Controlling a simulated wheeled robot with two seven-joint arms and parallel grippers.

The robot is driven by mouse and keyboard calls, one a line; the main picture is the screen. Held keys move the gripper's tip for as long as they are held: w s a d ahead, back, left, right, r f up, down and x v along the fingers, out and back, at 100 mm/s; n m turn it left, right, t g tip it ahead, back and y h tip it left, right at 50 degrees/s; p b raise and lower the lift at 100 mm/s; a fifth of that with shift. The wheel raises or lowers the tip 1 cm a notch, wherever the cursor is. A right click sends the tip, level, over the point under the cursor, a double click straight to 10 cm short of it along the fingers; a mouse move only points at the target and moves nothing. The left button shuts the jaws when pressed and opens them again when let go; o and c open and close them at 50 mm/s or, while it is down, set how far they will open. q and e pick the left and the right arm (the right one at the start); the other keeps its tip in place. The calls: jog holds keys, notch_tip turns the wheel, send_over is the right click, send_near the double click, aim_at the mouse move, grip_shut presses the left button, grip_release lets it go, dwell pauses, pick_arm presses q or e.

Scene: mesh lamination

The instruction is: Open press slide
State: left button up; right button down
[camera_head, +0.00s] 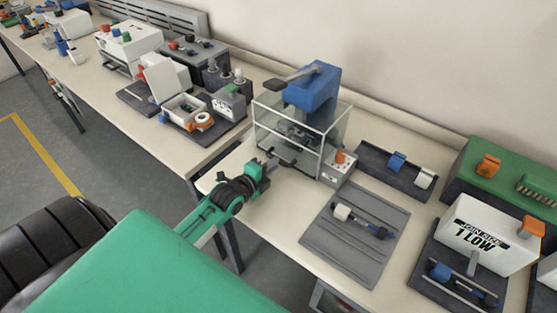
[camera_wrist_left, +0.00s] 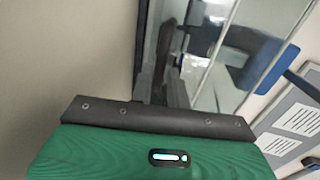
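The press (camera_head: 313,88) is a blue machine with a lever on top, inside a clear-walled guard (camera_head: 322,127) on the bench. A dark bar-like part (camera_head: 281,156) sits at the guard's lower front; I take it for the slide's handle. My left gripper (camera_head: 270,167) is at that dark part, just in front of the guard. Whether it touches or grips it is unclear. The left wrist view shows the clear guard (camera_wrist_left: 213,65) close ahead, with dark upright parts beside it; the finger gap is not clear. My right gripper is not in view.
A control box with an orange button (camera_head: 340,157) adjoins the guard. A grey mat (camera_head: 345,250) with a small part lies to the right. A dark tray (camera_head: 378,158) and a white labelled box (camera_head: 487,235) stand farther right. Other stations line the left bench.

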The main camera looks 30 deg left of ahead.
pick_arm(q)
jog(key=shift+x, duration=1.25)
jog(key=shift+w+f, duration=0.15)
jog(key=shift+w, duration=0.45)
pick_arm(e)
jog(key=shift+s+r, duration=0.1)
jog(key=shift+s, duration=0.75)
pick_arm(q)
jog(key=shift+d, duration=0.1)
grip_shut()
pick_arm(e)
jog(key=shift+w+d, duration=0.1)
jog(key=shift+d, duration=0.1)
